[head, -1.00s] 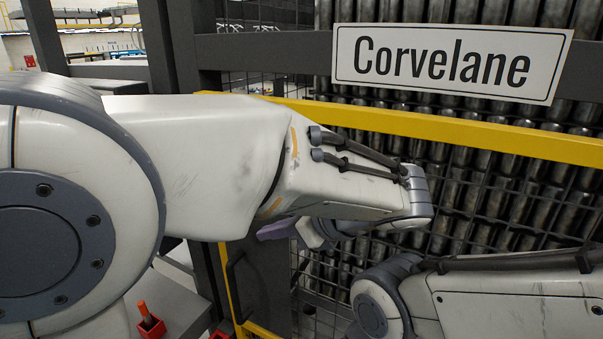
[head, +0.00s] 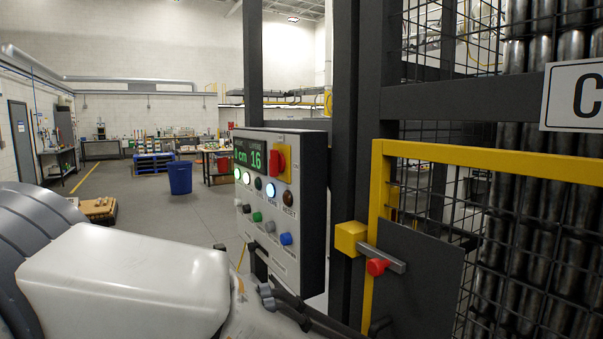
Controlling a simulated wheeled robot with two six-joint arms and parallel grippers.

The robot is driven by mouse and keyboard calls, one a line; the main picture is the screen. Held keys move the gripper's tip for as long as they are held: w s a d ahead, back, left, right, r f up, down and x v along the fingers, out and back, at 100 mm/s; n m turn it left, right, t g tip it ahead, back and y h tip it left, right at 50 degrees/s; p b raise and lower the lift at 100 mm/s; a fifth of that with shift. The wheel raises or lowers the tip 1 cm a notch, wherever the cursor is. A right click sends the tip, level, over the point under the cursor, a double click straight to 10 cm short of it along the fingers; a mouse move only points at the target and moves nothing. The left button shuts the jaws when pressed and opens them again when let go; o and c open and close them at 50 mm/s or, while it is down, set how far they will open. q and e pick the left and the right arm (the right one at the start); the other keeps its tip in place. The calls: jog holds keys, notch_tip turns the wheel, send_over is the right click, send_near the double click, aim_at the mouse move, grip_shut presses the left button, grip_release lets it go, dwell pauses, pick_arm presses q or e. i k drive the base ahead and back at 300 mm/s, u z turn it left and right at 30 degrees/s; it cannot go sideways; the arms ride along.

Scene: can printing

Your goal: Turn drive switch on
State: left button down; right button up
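A control panel (head: 312,195) hangs on a dark post in the middle of the head view, seen at an angle. Its upper part has a green display reading "cm 16". A red rotary switch (head: 278,160) on a yellow plate sits right of the display. Several round buttons and knobs in white, black, green, blue and brown are below. Labels are mostly too small to read, so I cannot tell which control is the drive switch. My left arm reaches in low at the left, below the panel. Neither gripper shows.
A yellow-framed mesh gate (head: 480,155) stands right of the panel, with a yellow latch block (head: 350,239) and a red-ended handle (head: 377,267). Metal cylinders fill the space behind it. A blue bin (head: 180,178) and workbenches stand far back on open floor.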

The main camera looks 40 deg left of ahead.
aim_at(277, 163)
jog(key=k, duration=0.55)
jog(key=u, duration=0.8)
jog(key=i, duration=0.6)
jog(key=u, duration=0.45)
